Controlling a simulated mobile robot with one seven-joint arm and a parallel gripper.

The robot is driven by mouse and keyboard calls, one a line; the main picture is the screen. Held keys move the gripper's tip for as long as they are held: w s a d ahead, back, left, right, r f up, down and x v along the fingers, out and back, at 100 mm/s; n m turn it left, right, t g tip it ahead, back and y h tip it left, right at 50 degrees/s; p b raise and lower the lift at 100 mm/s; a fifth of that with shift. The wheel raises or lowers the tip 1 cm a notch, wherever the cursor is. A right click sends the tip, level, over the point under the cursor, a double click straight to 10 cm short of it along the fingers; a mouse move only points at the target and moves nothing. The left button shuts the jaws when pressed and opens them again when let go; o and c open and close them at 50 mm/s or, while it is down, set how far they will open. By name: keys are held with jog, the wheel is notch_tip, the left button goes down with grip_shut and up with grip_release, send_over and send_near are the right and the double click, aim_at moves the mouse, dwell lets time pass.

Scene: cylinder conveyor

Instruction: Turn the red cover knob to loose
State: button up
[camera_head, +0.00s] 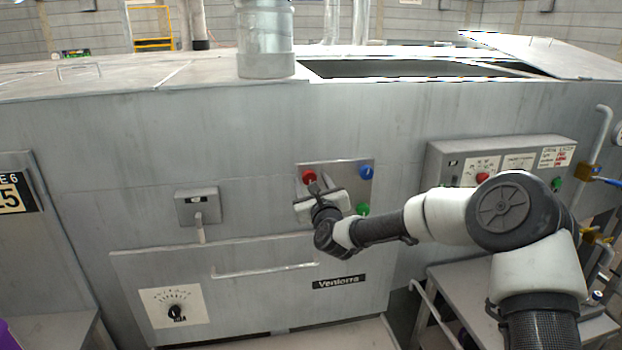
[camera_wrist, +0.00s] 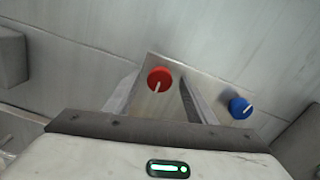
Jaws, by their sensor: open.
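The red knob (camera_head: 309,176) is at the upper left of a metal panel (camera_head: 345,180) on the front of the grey machine. In the wrist view the red knob (camera_wrist: 160,79) shows its face with a white pointer line running down and slightly left. My gripper (camera_head: 311,185) is in front of the panel, just below the red knob in the head view. In the wrist view the open gripper (camera_wrist: 158,98) has one finger on each side of the red knob. Whether the fingers touch the knob cannot be told.
A blue knob (camera_head: 366,172) is right of the red one, and a green knob (camera_head: 362,209) is below the blue. A switch box (camera_head: 198,206) stands out to the left. A larger control box (camera_head: 500,160) juts out on the right. A drawer handle (camera_head: 262,271) is below.

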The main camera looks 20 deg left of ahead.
jog(key=shift+w+a, duration=0.25)
jog(key=shift+w, duration=0.15)
jog(key=shift+c, duration=0.2)
jog(key=c, duration=1)
